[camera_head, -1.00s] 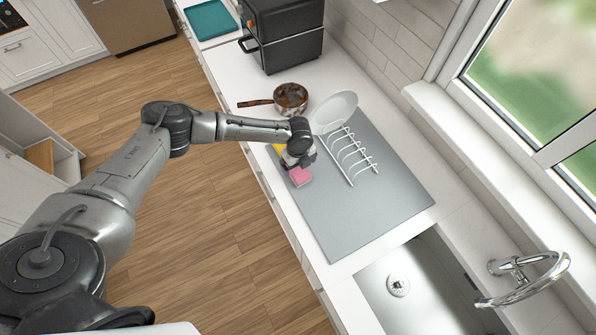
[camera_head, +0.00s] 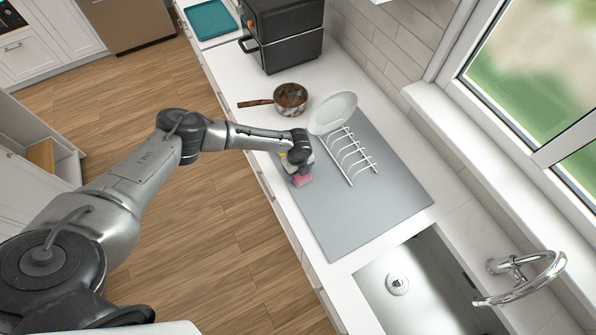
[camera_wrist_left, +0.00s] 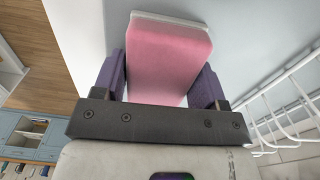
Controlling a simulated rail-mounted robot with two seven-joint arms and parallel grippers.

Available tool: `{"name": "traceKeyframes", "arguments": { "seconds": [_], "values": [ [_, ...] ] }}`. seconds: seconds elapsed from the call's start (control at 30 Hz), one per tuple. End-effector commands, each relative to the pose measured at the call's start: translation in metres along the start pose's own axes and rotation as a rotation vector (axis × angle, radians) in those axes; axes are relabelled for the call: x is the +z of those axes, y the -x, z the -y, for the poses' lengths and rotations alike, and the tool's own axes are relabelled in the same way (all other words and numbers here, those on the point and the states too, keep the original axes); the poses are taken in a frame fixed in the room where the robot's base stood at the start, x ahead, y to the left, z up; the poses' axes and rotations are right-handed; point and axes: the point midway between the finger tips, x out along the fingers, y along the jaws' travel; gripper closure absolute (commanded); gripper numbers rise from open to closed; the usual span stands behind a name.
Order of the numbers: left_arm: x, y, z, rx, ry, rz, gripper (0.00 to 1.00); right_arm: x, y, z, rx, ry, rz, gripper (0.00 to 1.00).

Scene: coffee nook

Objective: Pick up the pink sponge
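The pink sponge (camera_head: 303,180), with a pale layer along one edge, is at the left edge of the grey mat (camera_head: 370,222). My left gripper (camera_head: 301,172) is right at it and hides part of it. In the left wrist view the sponge (camera_wrist_left: 168,58) lies between the two purple fingers of my left gripper (camera_wrist_left: 160,82), one on each long side. No clear gap shows between fingers and sponge, but I cannot tell whether they press on it. Whether the sponge rests on the mat is unclear. My right gripper is not in view.
A white wire rack (camera_head: 352,158) stands close to the right of my gripper, with a white plate (camera_head: 334,112) behind it. A brown pan (camera_head: 291,98) is farther back. A yellow item (camera_head: 283,157) is mostly hidden by my gripper. The sink (camera_head: 425,285) is in front; the mat's front is clear.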

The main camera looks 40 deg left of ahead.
Motion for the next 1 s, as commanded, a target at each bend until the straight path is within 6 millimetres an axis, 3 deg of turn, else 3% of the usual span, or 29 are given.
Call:
{"name": "traceKeyframes", "arguments": {
  "seconds": [0.23,0.57,0.77,0.87,1.0],
  "values": [
    [0.000,0.000,0.000,0.000,0.000,0.000,0.58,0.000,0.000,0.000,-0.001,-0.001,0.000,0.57],
    [0.000,0.003,0.000,-0.001,0.001,0.000,0.59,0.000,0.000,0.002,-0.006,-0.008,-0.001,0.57],
    [0.001,0.022,0.000,-0.003,-0.002,0.000,0.59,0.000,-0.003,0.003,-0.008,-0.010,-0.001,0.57],
    [0.001,0.041,0.001,-0.004,-0.002,0.000,0.59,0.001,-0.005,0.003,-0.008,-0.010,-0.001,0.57],
    [-0.030,0.058,0.012,-0.004,-0.006,-0.002,0.59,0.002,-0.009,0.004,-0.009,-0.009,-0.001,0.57]
  ]
}}
